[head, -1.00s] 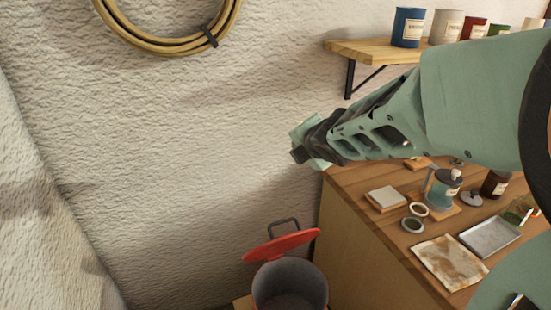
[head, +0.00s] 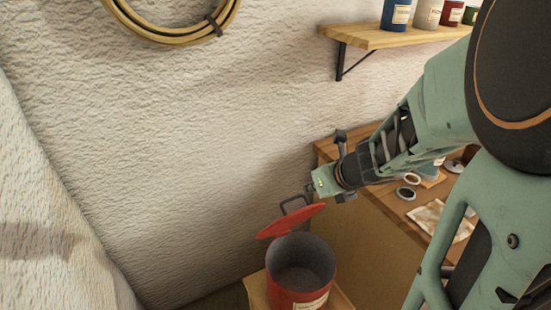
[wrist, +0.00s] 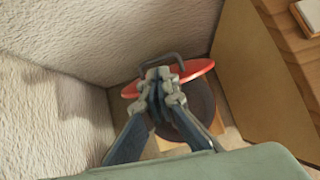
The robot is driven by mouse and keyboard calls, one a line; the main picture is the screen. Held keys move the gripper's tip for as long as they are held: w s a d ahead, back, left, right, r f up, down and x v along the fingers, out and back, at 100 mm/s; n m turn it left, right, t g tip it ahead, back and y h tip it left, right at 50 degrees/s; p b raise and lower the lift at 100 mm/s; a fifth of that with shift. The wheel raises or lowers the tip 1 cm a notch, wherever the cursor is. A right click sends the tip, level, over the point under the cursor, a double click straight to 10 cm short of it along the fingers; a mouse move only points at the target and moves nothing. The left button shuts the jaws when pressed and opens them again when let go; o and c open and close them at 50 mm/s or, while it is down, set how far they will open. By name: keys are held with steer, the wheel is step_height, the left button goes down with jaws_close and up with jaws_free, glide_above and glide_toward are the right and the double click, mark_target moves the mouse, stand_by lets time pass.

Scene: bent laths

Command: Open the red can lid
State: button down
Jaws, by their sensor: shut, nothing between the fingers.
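The red can (head: 285,294) stands on a light wooden board in the corner below the bench, its grey inside showing. Its red lid (head: 290,222) is tilted up at the back rim, so the mouth is open. The lid's dark loop handle (head: 293,205) sticks up from the lid. My gripper (head: 310,189) is just right of and above the handle. In the wrist view my gripper (wrist: 158,73) is shut and empty, with its fingers in front of the lid (wrist: 198,70) and handle (wrist: 172,58). Whether the fingertips touch the handle I cannot tell.
The wooden bench (head: 375,225) with jars and a stained cloth (head: 436,220) stands to the right of the can. Rough white walls close in behind and left. A shelf (head: 385,38) with tins and a hanging hose coil (head: 170,30) are higher up.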

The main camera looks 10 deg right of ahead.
steer(key=shift+n+g, duration=0.4)
steer(key=shift+n, duration=0.1)
steer(key=b+x, duration=0.1)
steer(key=x, duration=0.2)
steer(key=s+b+x, duration=0.1)
steer(key=x, duration=0.2)
steer(key=f+b+x, duration=0.1)
steer(key=b+x, duration=0.1)
steer(key=x, duration=0.1)
steer(key=shift+a+f, duration=0.25)
steer(key=shift+f, duration=0.05)
steer(key=shift+w+a+r+p, duration=0.2)
steer(key=shift+w+a+p, duration=0.1)
steer(key=shift+w, duration=0.25)
steer(key=shift+w+a+r+p, duration=0.2)
steer(key=shift+w+p, duration=0.15)
steer(key=shift+w, duration=0.15)
steer(key=shift+w+a+r+p, duration=0.2)
steer(key=shift+w+r+p, duration=0.1)
steer(key=shift+w, duration=0.25)
steer(key=w+a+p, duration=0.4)
steer(key=w+p, duration=0.1)
steer(key=w, duration=0.6)
steer(key=shift+a+f+p, duration=0.25)
steer(key=shift+f+p, duration=0.1)
steer(key=shift+w, duration=0.1)
